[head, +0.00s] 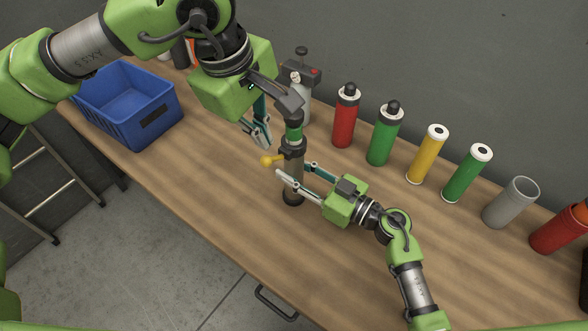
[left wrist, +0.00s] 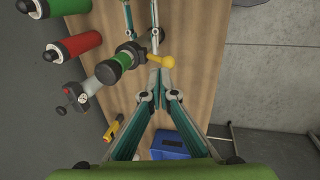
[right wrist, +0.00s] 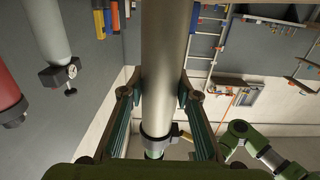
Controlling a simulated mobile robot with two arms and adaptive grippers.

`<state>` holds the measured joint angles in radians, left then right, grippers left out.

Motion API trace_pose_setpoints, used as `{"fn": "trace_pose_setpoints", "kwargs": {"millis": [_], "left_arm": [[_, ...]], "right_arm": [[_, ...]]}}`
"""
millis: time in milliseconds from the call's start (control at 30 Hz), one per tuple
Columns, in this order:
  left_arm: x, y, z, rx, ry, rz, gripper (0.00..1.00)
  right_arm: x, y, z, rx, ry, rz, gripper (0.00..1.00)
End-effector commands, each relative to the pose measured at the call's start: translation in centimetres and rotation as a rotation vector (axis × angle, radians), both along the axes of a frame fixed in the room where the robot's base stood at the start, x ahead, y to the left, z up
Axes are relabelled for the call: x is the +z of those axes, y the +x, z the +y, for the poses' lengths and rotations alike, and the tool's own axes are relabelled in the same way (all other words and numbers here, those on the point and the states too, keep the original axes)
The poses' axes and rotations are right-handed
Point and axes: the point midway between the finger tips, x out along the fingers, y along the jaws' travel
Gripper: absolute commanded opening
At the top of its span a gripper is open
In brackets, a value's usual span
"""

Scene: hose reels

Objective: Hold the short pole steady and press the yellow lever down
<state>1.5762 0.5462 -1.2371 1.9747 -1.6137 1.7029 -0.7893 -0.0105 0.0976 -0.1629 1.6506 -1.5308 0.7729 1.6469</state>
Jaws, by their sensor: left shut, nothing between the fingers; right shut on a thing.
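The short pole (head: 292,187) stands upright on the wooden bench, grey with a dark collar and a green band near its top. The yellow lever (head: 267,160) sticks out from the collar to the left and ends in a ball; it also shows in the left wrist view (left wrist: 160,60). My right gripper (head: 284,171) is shut on the pole below the collar, and in the right wrist view the grey pole (right wrist: 166,65) fills the space between its fingers. My left gripper (head: 264,142) is shut and empty, its tips close to the lever's ball; contact is unclear.
A blue crate (head: 128,105) stands on the bench at the left. Red, green and yellow cylinders (head: 427,155) line the back by the wall, with a grey cup (head: 511,202) further right. The bench front (head: 215,200) is clear.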

Motion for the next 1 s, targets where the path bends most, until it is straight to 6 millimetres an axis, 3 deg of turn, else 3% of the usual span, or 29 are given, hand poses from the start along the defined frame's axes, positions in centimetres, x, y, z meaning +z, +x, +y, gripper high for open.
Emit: {"fn": "trace_pose_setpoints", "kwargs": {"millis": [367,1000], "left_arm": [[-0.2,0.0,0.0,0.000,0.001,0.001,0.00],[-2.4,0.0,0.0,0.000,0.001,0.001,0.00]], "right_arm": [[-0.1,0.0,0.0,0.001,0.000,0.001,0.00],[-0.1,-0.1,0.0,0.001,0.000,0.001,0.00]]}}
